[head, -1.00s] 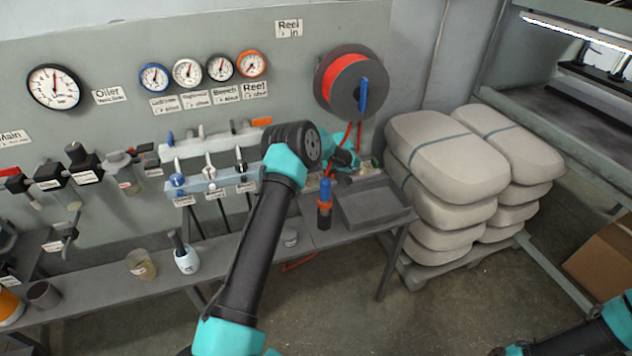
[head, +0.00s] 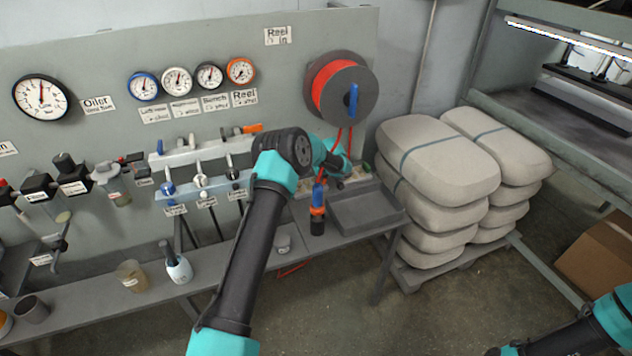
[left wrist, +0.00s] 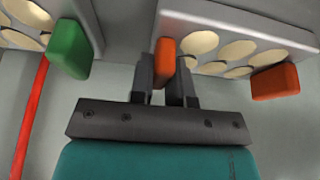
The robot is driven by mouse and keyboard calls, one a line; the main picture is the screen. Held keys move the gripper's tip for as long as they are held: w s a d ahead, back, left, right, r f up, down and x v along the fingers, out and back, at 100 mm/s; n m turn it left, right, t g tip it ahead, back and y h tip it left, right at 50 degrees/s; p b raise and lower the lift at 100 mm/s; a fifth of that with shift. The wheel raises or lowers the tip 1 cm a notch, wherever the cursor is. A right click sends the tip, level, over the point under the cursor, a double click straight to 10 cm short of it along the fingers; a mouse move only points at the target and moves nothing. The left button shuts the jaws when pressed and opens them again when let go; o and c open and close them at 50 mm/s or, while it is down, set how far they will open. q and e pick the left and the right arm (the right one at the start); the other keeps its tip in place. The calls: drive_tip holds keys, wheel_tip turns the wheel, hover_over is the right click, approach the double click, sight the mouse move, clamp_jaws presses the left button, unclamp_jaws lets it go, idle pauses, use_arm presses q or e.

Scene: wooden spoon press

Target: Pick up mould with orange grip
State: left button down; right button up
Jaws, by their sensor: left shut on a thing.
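In the left wrist view a grey mould (left wrist: 225,15) with several round cream cavities spans the upper right. It has an orange grip (left wrist: 165,48) at its near left, and another orange block (left wrist: 275,82) is at its right. My left gripper (left wrist: 163,75) is shut on the orange grip, one finger on each side. In the head view my left arm's wrist hides most of the gripper and mould, at the bench below the reel. My right arm shows only in part at the bottom right; its gripper is not visible.
A second mould with a green grip (left wrist: 69,48) is close on the left, beside a red hose (left wrist: 30,115). A blue-capped bottle (head: 318,212) and grey tray (head: 365,208) stand near my left wrist. Valve levers (head: 200,180) are to the left; stacked sacks (head: 440,165) are to the right.

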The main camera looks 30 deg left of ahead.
use_arm(q)
drive_tip(key=shift+r, duration=0.9)
drive_tip(key=shift+d+f, duration=0.1)
drive_tip(key=shift+d, duration=0.05)
drive_tip(key=y, duration=0.1)
drive_tip(key=d+y, duration=0.1)
drive_tip(key=shift+w+f+m+g+y, duration=0.1)
drive_tip(key=shift+w+m+g+y, duration=0.2)
drive_tip(key=shift+g+y, duration=0.1)
wheel_tip(320, 180, up, 6)
drive_tip(key=w+d, duration=0.1)
drive_tip(key=d, duration=0.1)
drive_tip(key=w+d+h, duration=0.1)
drive_tip(key=w+d, duration=0.1)
drive_tip(key=d, duration=0.4)
drive_tip(key=w+d+r+h, duration=0.1)
drive_tip(key=w+d, duration=0.2)
drive_tip(key=d, duration=0.3)
drive_tip(key=w+d+r+t, duration=0.1)
drive_tip(key=w+d, duration=0.1)
drive_tip(key=d, duration=0.5)
drive_tip(key=shift+w+h, duration=0.4)
drive_tip(key=shift+s+d, duration=0.1)
